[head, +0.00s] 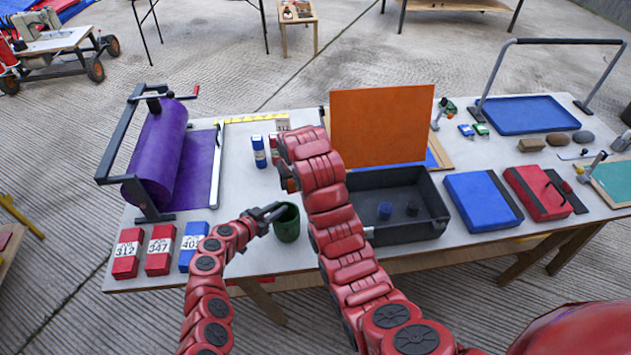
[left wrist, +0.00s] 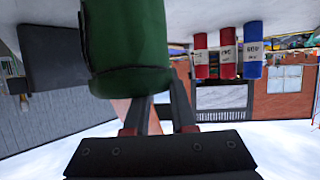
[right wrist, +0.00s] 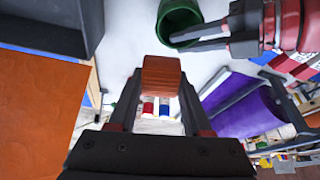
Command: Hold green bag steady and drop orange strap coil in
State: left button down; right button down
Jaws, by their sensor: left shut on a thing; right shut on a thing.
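The green bag (head: 287,226) is an open round pouch standing on the table near its front edge. My left gripper (head: 273,212) is shut on the bag's rim from the left. The left wrist view shows the green bag (left wrist: 128,50) close up at the fingers. In the right wrist view, the bag's dark open mouth (right wrist: 178,20) and the left gripper's fingers at its rim show. My right gripper (right wrist: 160,85) is shut on the orange strap coil (right wrist: 162,74), held apart from the bag. In the head view, my right arm mostly hides this gripper.
A dark grey tray (head: 440,220) with two small cylinders stands right of the bag, before an upright orange panel (head: 380,125). Numbered red and blue packs (head: 160,248) lie to the left. A purple roll on a stand (head: 160,150) is at the far left.

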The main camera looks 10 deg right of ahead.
jog(key=shift+s+a+r+n, duration=0.1)
jog(key=shift+a+n, duration=0.4)
jog(key=shift+a, duration=0.15)
jog(key=shift+f, duration=2.95)
jog(key=shift+c, duration=1.3)
grip_release()
jog(key=shift+r, duration=0.15)
